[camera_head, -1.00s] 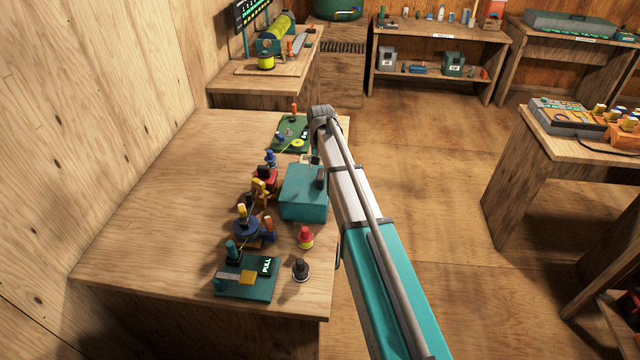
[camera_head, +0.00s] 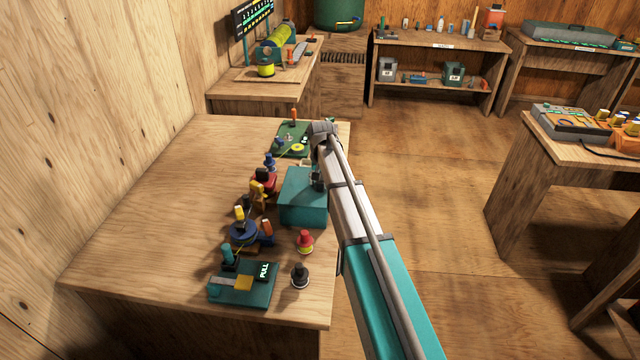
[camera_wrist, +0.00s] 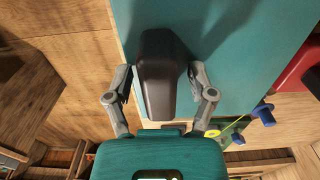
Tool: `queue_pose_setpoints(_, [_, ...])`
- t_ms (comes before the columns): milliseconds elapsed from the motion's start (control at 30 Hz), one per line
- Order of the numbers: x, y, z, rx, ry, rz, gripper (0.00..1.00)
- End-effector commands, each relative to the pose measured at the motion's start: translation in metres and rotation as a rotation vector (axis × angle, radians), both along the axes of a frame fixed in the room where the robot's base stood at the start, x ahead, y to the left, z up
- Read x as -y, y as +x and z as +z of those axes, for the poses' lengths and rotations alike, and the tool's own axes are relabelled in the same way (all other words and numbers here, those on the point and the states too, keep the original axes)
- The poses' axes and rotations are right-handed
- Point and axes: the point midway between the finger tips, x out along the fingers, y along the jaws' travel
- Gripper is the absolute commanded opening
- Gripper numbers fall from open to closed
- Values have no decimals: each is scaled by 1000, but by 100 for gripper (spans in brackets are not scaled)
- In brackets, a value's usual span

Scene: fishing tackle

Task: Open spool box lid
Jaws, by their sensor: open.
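The teal spool box (camera_head: 302,207) stands near the right edge of the workbench, with its lid down. A dark upright handle (camera_head: 317,181) is on its top by the right side. In the wrist view the handle (camera_wrist: 160,75) rises from the edge of the teal lid (camera_wrist: 240,45). My gripper (camera_wrist: 162,82) is open, with one grey finger on each side of the handle. I cannot tell whether either touches. In the head view my arm hides the gripper.
A red knob (camera_head: 305,241) and a black knob (camera_head: 300,275) stand in front of the box. A green board marked PULL (camera_head: 243,286) lies front left. Several spools and coloured pegs crowd the box's left side. The bench's left part (camera_head: 150,215) is bare.

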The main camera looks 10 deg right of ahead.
Motion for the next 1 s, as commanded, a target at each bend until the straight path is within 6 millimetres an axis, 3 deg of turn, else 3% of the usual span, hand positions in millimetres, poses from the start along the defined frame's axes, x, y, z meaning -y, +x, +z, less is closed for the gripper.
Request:
queue_pose_setpoints(233, [0,0,0,0,0,0,71])
queue_pose_setpoints(600, [0,0,0,0,0,0,3])
queue_pose_setpoints(633, [0,0,0,0,0,0,0])
queue_pose_setpoints(1000, [-1,-2,0,0,0,8,0])
